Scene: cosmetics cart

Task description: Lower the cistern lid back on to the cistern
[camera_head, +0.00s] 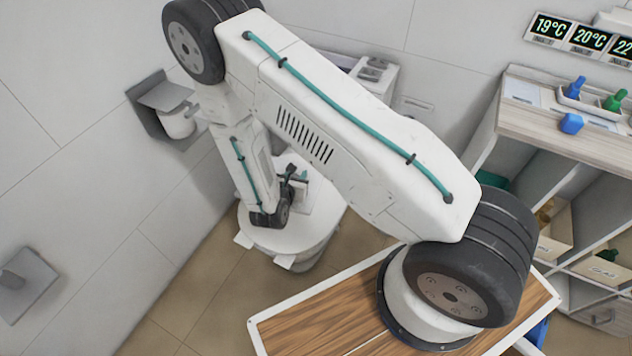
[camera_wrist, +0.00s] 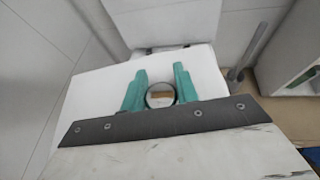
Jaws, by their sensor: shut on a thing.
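My gripper (camera_wrist: 159,80) shows in the wrist view with two teal fingers, one on each side of a small round metallic knob or button. It is shut on the white cistern lid (camera_wrist: 90,92), a broad flat panel that lies tilted across the picture. A white body that looks like the cistern (camera_wrist: 165,25) stands beyond the panel's far edge. In the head view a white box (camera_head: 383,78) by the wall, partly behind my arm, may be the cistern. The gap between lid and cistern cannot be judged.
A rounded white fixture (camera_head: 318,232) stands on the tiled floor below my forearm. A paper holder (camera_head: 152,92) is on the left wall. A shelf unit (camera_head: 560,142) with bottles is at the right. Open floor shows around the fixture.

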